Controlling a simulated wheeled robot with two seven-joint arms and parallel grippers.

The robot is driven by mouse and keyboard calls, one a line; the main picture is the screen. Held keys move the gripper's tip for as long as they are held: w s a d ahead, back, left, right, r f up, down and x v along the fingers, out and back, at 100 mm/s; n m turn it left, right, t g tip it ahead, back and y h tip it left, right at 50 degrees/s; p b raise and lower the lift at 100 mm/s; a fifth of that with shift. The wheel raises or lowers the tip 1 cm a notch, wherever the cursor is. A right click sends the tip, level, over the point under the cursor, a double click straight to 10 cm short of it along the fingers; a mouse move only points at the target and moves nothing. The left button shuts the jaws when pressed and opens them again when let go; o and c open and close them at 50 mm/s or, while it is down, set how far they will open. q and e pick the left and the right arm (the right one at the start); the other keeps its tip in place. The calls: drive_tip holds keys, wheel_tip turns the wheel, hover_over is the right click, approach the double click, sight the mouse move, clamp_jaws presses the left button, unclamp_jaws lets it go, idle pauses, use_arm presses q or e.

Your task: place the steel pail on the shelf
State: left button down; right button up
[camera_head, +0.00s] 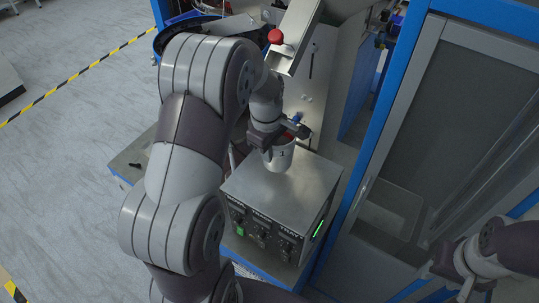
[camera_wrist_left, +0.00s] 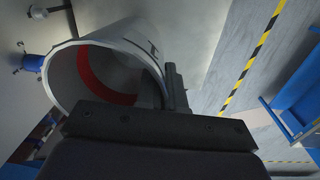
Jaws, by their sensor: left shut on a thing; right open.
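The steel pail (camera_head: 280,157) is a small light-grey cylinder with a dark mark on its side. My left gripper (camera_head: 272,138) is shut on its upper part and holds it over the back of a control box's metal top. I cannot tell whether its base touches that top. In the left wrist view the pail (camera_wrist_left: 148,38) shows its open mouth and a red band inside, with the dark gripper (camera_wrist_left: 165,95) at its rim. My right gripper (camera_head: 440,280) is open and empty at the lower right. I cannot tell which surface is the shelf.
The control box (camera_head: 285,195) has knobs and a green light on its front; most of its top is bare. A sloping metal chute (camera_head: 296,40) with a red button stands behind. A blue-framed glass enclosure (camera_head: 385,120) stands at right. Yellow-black tape (camera_head: 75,78) marks the floor.

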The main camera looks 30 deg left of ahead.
sight(269, 169)
use_arm(q)
wheel_tip(269, 169, down, 4)
drive_tip(key=shift+r+p, duration=0.2)
drive_tip(key=shift+p, duration=0.55)
drive_tip(key=shift+s+f, duration=0.15)
drive_tip(key=shift+f, duration=0.05)
drive_tip(key=shift+a+f, duration=0.1)
drive_tip(key=shift+f, duration=0.1)
drive_tip(key=c, duration=1.3)
unclamp_jaws()
drive_tip(key=shift+w, duration=0.2)
drive_tip(key=shift+o, duration=0.2)
drive_tip(key=shift+s+r, duration=0.1)
drive_tip(key=shift+s, duration=0.05)
